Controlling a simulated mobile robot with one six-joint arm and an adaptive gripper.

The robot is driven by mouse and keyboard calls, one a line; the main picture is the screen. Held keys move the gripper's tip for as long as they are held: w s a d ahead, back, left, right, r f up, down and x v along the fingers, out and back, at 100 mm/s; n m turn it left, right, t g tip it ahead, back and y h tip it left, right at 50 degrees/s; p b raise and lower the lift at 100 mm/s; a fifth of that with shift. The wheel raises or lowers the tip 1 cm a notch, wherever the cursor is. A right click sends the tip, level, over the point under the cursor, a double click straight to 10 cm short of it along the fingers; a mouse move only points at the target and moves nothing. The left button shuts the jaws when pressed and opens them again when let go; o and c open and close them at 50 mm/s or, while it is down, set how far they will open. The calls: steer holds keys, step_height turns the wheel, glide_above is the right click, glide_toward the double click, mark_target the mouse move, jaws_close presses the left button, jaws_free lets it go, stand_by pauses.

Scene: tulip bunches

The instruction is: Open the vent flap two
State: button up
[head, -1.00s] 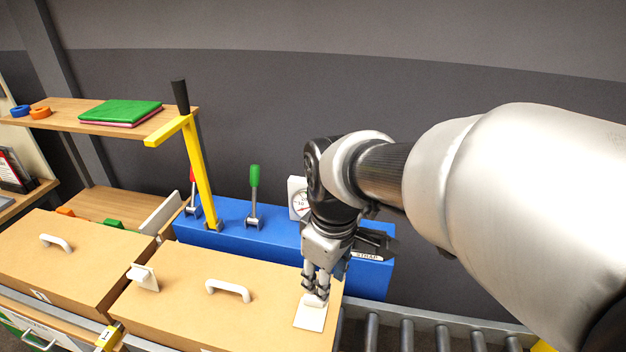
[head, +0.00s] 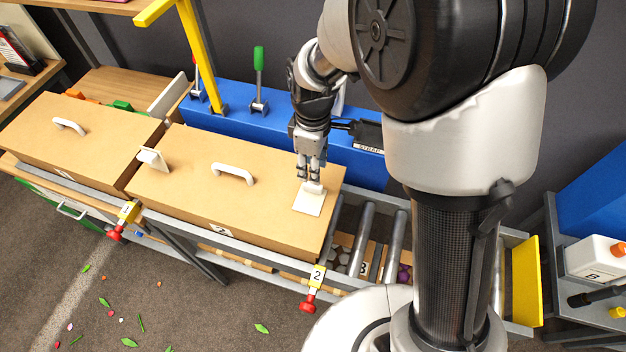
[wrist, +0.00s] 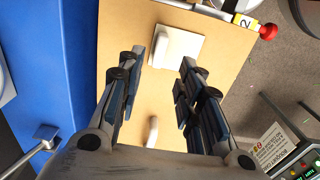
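Vent flap two appears to be the white square plate with a raised tab (head: 309,200) lying flat at the right end of the tan lid of box two (head: 205,200). In the wrist view, the flap (wrist: 186,47) lies just ahead of the fingers. My gripper (head: 311,179) points down at the tab, close above it. In the wrist view my gripper (wrist: 160,62) has its fingers clearly apart, with the tab roughly between the tips. Whether a finger touches the tab is unclear.
A similar white flap (head: 152,160) stands tilted up near the left end of box two. A white handle (head: 233,173) rises from the lid. Behind are a blue housing (head: 222,117) with levers and a yellow post (head: 197,50). Rollers (head: 393,245) lie right of the box.

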mark_target(310, 197)
step_height(310, 197, down, 7)
steer(key=shift+b, duration=0.55)
steer(key=shift+c, duration=0.5)
jaws_close()
